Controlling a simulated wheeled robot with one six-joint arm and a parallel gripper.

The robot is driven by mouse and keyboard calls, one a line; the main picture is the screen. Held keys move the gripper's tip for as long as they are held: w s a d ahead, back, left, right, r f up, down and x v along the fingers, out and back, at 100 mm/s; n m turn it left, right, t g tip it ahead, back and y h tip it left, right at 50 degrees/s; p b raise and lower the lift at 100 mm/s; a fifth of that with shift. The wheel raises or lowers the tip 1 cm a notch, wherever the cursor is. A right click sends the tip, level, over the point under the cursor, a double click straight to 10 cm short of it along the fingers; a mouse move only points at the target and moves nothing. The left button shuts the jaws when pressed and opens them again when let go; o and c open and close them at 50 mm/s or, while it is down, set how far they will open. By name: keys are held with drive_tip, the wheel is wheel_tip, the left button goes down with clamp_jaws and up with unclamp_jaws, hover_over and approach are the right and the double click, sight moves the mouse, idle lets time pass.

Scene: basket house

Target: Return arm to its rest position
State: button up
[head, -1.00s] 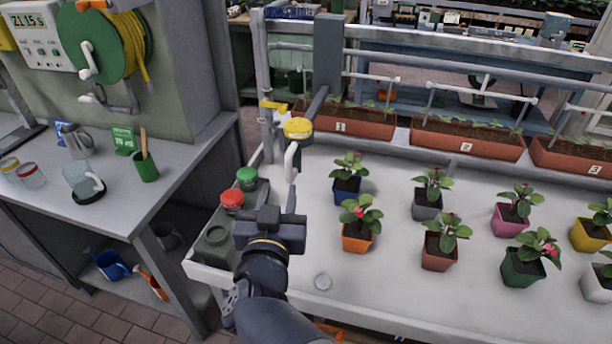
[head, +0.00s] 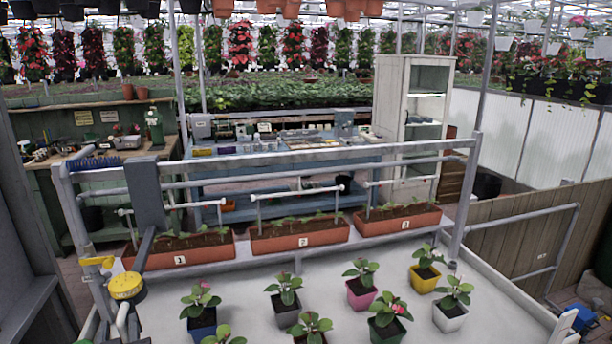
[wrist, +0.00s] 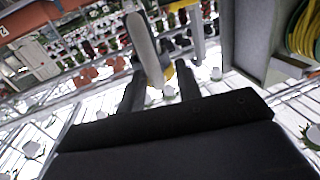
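A pale curved spout (wrist: 146,48) shows in and beyond that gap. I see no object clearly held, and contact with the spout cannot be told. In the head view, the yellow-topped tap (head: 125,287) stands at the left end of the white plant bench (head: 240,308).
Several potted plants, such as one in a yellow pot (head: 424,278), stand on the bench. Brown planter troughs (head: 300,236) line its back below metal rails (head: 300,160). In the wrist view, a grey wall panel (wrist: 250,35) and a yellow hose (wrist: 304,32) are at the right.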

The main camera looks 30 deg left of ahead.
drive_tip(key=shift+w+a, duration=0.3)
drive_tip(key=shift+a, duration=0.2)
drive_tip(key=shift+w+d+f, duration=0.15)
drive_tip(key=shift+w, duration=0.1)
drive_tip(key=shift+w+d+b, duration=0.25)
drive_tip(key=shift+d+b, duration=0.05)
drive_tip(key=shift+d, duration=0.05)
